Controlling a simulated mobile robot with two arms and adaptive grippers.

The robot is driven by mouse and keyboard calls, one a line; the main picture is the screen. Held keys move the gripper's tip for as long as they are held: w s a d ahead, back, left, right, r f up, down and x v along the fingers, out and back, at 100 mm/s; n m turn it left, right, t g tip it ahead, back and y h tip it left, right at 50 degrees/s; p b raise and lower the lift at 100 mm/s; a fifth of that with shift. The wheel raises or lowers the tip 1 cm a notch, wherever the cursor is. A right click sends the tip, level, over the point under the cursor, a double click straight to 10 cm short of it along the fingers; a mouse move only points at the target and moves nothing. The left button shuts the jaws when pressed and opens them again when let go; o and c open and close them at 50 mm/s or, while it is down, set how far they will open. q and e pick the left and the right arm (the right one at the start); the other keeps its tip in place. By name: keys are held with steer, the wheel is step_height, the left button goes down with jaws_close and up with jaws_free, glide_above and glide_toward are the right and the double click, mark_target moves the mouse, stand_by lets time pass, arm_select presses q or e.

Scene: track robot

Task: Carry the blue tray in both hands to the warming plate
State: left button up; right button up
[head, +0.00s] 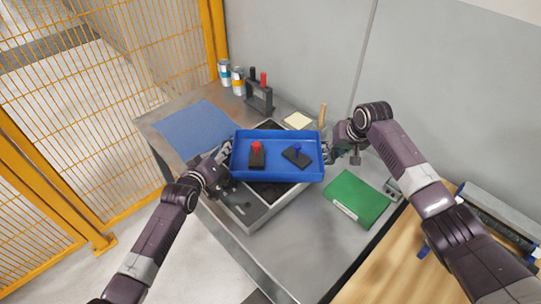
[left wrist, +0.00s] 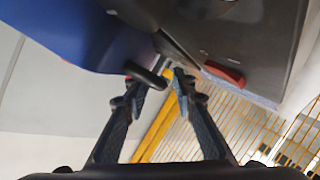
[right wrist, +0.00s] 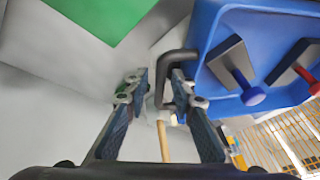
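The blue tray (head: 276,178) is at the middle of the head view, over an open grey case (head: 247,218). I cannot tell whether it rests on it. It carries a red-knobbed block (head: 257,158) and a blue-knobbed block (head: 297,156). My left gripper (head: 222,163) is at the tray's left end; its fingers (left wrist: 163,82) are apart near a dark handle (left wrist: 146,75). My right gripper (head: 333,151) is at the right end; its fingers (right wrist: 160,88) stand apart on either side of the black handle (right wrist: 178,56). A flat blue mat (head: 196,129) lies left; I cannot tell whether it is the warming plate.
A green box (head: 357,199) lies right of the tray. Behind stand cans (head: 238,81), a dark rack (head: 259,97) and a pale note pad (head: 298,120). An orange mesh fence (head: 100,110) is left, a wall behind. The grey bench (head: 300,245) is clear in front.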

arm_select(q)
steer(key=shift+s, duration=0.15)
arm_select(e)
steer(key=shift+a, duration=0.1)
arm_select(q)
steer(key=v, duration=0.7)
steer(key=shift+s+a+r, duration=0.1)
steer(key=shift+s, duration=0.2)
arm_select(e)
steer(key=v, duration=1.2)
arm_select(q)
steer(key=shift+r, duration=0.1)
arm_select(e)
steer(key=shift+w, duration=0.1)
